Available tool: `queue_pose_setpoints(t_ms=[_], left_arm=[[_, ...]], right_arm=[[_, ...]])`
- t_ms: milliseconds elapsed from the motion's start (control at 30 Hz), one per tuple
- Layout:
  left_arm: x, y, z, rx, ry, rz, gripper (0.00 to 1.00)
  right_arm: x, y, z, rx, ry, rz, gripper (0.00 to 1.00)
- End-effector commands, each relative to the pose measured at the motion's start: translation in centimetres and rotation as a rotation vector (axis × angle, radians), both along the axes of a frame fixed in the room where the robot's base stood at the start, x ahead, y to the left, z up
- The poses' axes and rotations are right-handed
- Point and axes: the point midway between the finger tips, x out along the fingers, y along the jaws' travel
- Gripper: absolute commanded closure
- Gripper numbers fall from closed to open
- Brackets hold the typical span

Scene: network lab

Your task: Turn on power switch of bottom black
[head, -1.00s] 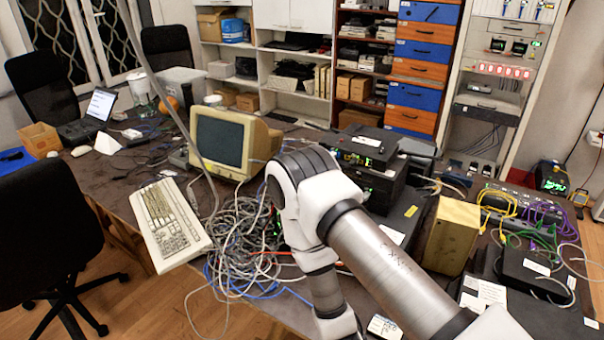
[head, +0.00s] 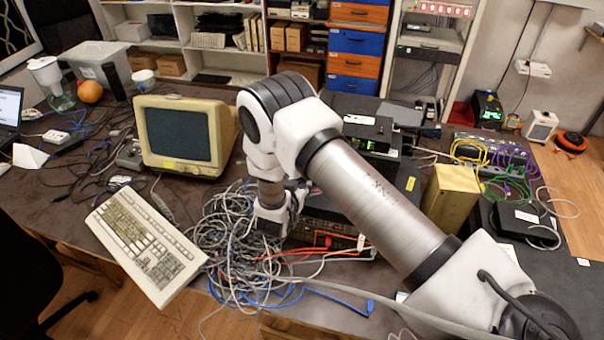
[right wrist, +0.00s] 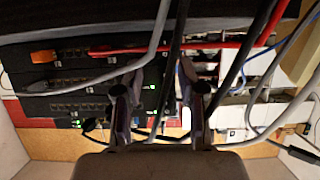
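A stack of black network devices stands on the dark table behind my right arm, its top unit (head: 367,128) partly hidden. A lower black unit with ports (head: 325,235) faces the front, with red cables in it. In the right wrist view several black units (right wrist: 68,82) lie one above another, with green lights. I cannot make out the power switch. My right gripper (right wrist: 158,95) is open, with its two fingers apart in front of the units and cables crossing between them. In the head view its wrist is beside the cable pile, and its fingertips are hidden. My left gripper is not in view.
A tangled pile of grey cables (head: 232,240) lies left of the stack. A beige monitor (head: 182,135) and keyboard (head: 147,245) are further left. A tan box (head: 449,197) stands right of the stack. In the wrist view, grey, black and red cables hang close to the fingers.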

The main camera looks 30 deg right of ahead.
Motion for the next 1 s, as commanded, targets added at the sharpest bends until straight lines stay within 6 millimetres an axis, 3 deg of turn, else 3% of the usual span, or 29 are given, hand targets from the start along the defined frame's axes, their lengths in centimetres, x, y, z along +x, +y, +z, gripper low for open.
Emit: queue_pose_setpoints(t_ms=[200,467,500,600,833,1000], left_arm=[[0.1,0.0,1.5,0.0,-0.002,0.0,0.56],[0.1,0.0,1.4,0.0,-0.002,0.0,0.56],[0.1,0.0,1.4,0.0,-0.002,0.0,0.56],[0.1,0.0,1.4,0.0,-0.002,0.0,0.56],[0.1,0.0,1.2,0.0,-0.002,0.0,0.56],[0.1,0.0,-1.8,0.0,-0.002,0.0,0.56]], right_arm=[[2.1,-2.5,-1.2,0.001,0.001,0.0,0.6],[2.4,-2.9,-1.6,0.0,0.002,0.002,0.6],[2.4,-2.9,-1.6,0.0,0.002,0.002,0.64],[2.4,-2.9,-1.6,0.0,0.002,0.002,0.99],[2.4,-2.9,-1.8,-0.003,-0.001,0.002,1.0],[2.4,-2.8,-3.0,-0.071,-0.056,0.002,1.0]])
